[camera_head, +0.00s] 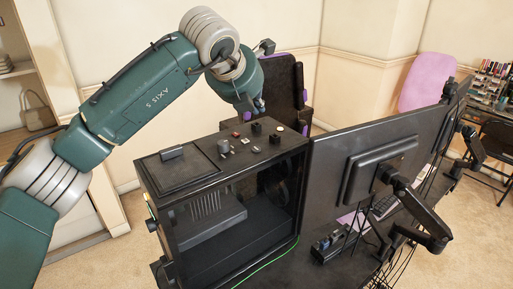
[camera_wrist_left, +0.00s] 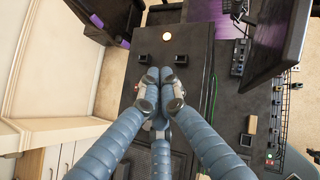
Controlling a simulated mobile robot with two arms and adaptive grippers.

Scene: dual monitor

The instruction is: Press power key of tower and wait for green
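The black tower (camera_head: 190,235) stands on a dark desk and has a glass side panel. Its top carries a red button (camera_head: 236,134), black cubes (camera_head: 257,128), a grey knob (camera_head: 224,147) and a pale round button (camera_head: 280,129). I cannot tell for sure which is the power key. In the left wrist view the pale round button (camera_wrist_left: 167,36) has an orange-red rim and lies beyond two black cubes (camera_wrist_left: 143,59). My left gripper (camera_head: 259,107) is above the tower's far edge, pointing down. Its fingertips (camera_wrist_left: 160,76) are drawn together with nothing between them. My right gripper is out of sight.
Large monitors (camera_head: 345,165) on a black arm (camera_head: 420,215) stand right of the tower. A green cable (camera_head: 270,261) runs along the desk. A dark chair (camera_head: 285,85) is behind the tower, and a pink chair (camera_head: 427,82) is farther right.

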